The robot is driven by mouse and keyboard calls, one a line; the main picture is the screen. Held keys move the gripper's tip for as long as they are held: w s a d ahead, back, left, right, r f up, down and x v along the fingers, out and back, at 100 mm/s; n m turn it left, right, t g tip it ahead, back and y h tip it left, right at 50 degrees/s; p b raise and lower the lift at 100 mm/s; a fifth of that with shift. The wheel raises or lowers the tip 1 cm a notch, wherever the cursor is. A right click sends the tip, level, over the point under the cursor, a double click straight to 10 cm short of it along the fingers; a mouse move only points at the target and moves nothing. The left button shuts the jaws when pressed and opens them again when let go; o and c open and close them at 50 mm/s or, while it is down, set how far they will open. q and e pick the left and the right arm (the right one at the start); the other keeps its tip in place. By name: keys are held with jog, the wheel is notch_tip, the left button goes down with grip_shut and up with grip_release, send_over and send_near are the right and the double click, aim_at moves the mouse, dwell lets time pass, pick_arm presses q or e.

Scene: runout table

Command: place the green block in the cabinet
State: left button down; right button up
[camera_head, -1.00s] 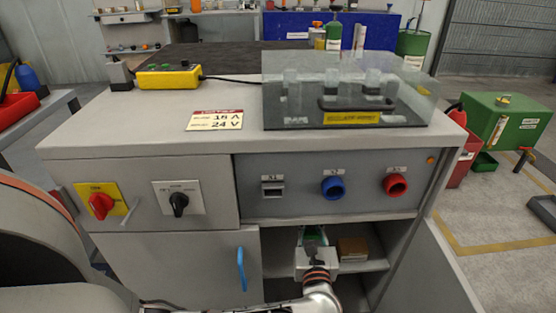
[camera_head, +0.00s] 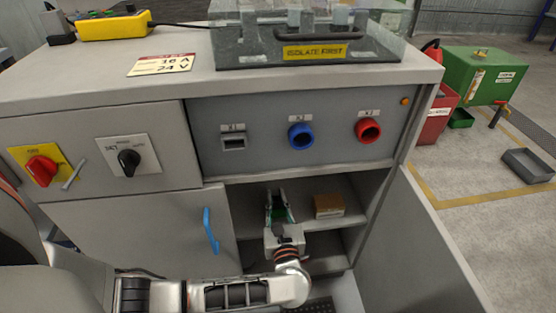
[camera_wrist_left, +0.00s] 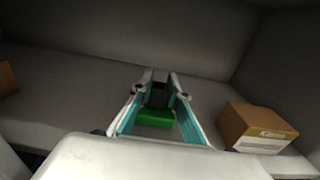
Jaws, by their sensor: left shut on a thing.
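The cabinet (camera_head: 122,230) is grey, with an open compartment under its socket panel. My left gripper (camera_head: 275,194) reaches into that compartment, over the upper shelf (camera_head: 240,202). It is shut on the green block (camera_wrist_left: 155,118), which shows between the fingers in the left wrist view. In the head view only a bit of green shows between the fingers. A dark part sits just beyond the green one. I cannot tell whether the block touches the shelf. My right gripper is not in view.
A brown box (camera_head: 328,205) stands on the same shelf, right of my left gripper. The wrist view shows another brown thing (camera_wrist_left: 7,78) at its left edge. A blue handle (camera_head: 211,231) is on the cabinet front. A grey panel (camera_head: 415,250) stands at the right.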

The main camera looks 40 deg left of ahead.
pick_arm(q)
jog(key=shift+r, duration=0.15)
jog(key=c, duration=2)
grip_release()
jog(key=shift+o, duration=0.4)
